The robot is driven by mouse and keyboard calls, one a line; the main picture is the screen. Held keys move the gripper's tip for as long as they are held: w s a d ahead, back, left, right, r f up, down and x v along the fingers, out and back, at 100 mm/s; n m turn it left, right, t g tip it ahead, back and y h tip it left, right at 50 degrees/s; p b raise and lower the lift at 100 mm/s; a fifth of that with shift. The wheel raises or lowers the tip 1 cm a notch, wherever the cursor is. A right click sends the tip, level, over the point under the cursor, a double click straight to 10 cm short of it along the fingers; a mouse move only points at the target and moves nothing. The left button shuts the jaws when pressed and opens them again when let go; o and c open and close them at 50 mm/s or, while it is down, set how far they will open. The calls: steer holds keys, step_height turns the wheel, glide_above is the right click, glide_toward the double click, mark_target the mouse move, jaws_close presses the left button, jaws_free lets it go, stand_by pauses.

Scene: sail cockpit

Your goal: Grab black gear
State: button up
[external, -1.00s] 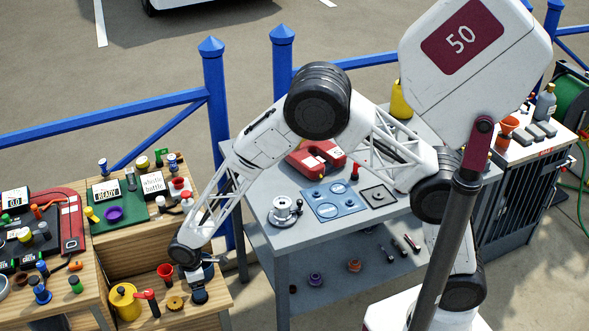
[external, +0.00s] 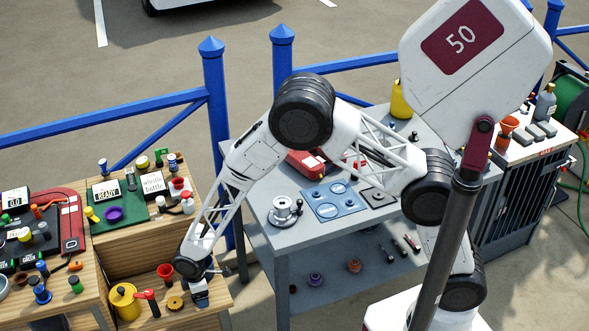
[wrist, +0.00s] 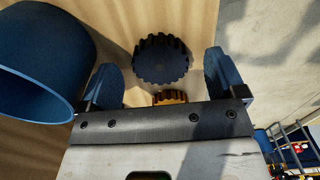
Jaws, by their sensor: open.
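The black gear (wrist: 161,59) is a dark toothed disc lying flat on the light wooden surface. In the wrist view it sits between and slightly ahead of the two fingers of my gripper (wrist: 163,72), with clear space on both sides. My gripper is open and empty. In the external view my gripper (external: 200,290) hangs low over the wooden bench near its front right corner; I cannot make out the black gear there. An orange-brown gear (external: 175,303) lies left of my gripper; in the wrist view it is partly hidden by the gripper body.
A large blue round container (wrist: 35,65) stands close beside the left finger in the wrist view. A yellow pot (external: 124,302), a red-handled item (external: 148,300) and a red cup (external: 166,272) stand left of my gripper. The bench edge is close on the right.

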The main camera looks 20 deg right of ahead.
steer(key=shift+f, duration=0.35)
stand_by(0.3)
steer(key=c, duration=1.1)
steer(key=shift+r, duration=0.1)
steer(key=shift+r, duration=0.6)
steer(key=shift+s+d+r, duration=0.1)
steer(key=shift+d+r, duration=0.05)
steer(key=shift+r, duration=0.45)
steer(key=shift+s+d+r, duration=0.1)
steer(key=shift+d+r, duration=0.05)
steer(key=shift+r, duration=0.4)
steer(key=s+d, duration=0.2)
steer(key=d, duration=0.2)
steer(key=s+d+r, duration=0.1)
steer(key=s+d, duration=0.2)
steer(key=d, duration=0.1)
steer(key=s+d, duration=0.3)
steer(key=d, duration=0.1)
steer(key=shift+s+d+r, duration=0.15)
steer(key=shift+s+d, duration=0.1)
steer(key=shift+d, duration=0.1)
